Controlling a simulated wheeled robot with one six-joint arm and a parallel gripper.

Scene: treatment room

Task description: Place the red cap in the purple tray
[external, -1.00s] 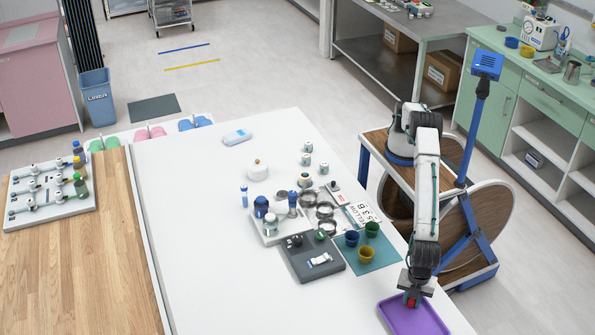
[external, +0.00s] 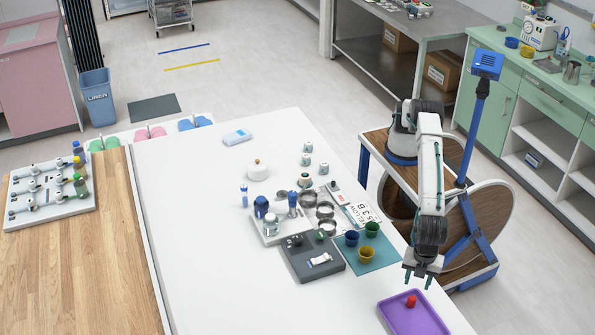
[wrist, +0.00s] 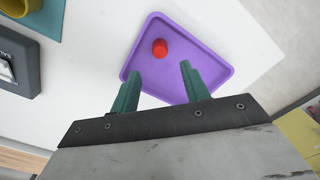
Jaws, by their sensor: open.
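The red cap (external: 411,301) rests inside the purple tray (external: 418,322), near the tray's far edge in the external view. The wrist view also shows the red cap (wrist: 159,47) on the floor of the purple tray (wrist: 205,35), in its left part. My gripper (external: 417,284) is open and empty above the tray. In the wrist view its two teal fingers (wrist: 160,85) are spread apart, and the cap lies beyond them, not touched by either.
A teal mat (external: 374,256) holds blue, green and yellow cups. A dark grey tray (external: 308,261) with small items stands left of it.

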